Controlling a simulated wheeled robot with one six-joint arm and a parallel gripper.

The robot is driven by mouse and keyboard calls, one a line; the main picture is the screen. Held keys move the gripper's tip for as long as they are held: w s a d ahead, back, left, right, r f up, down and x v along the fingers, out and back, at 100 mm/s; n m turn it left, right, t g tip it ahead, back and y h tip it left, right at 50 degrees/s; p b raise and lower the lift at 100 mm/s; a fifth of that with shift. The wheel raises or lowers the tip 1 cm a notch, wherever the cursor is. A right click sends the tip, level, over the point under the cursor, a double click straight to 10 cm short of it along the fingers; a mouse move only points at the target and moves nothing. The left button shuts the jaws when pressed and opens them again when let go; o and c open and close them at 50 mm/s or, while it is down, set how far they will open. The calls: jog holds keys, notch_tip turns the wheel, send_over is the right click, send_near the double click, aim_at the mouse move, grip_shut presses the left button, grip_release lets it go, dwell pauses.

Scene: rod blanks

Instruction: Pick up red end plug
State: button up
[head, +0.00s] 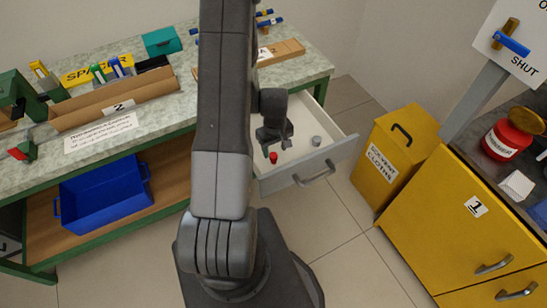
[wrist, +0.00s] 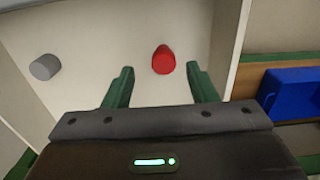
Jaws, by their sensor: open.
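The red end plug (head: 273,156) lies in an open, pale drawer (head: 334,133) under the workbench. In the wrist view the red end plug (wrist: 163,60) sits between and beyond the lines of the two green fingertips, on the drawer floor. My gripper (head: 275,147) hangs over the drawer, close to the plug in the head view. In the wrist view my gripper (wrist: 161,87) has its fingers spread, with nothing between them. A grey plug (wrist: 45,67) lies to the left of the red one; it also shows in the head view (head: 317,141).
The drawer's front panel with its handle (head: 315,174) and its side walls surround the plugs. The green-framed workbench (head: 150,100) stands behind. A yellow solvent cloths bin (head: 392,165) is right of the drawer. A blue bin (head: 105,198) sits on the lower shelf at left.

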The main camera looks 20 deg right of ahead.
aim_at(273, 155)
jog(key=shift+a+f+p, duration=0.2)
jog(key=shift+f+p, duration=0.15)
jog(key=shift+f, duration=1.9)
jog(key=c, duration=1)
jog(key=shift+r, duration=0.15)
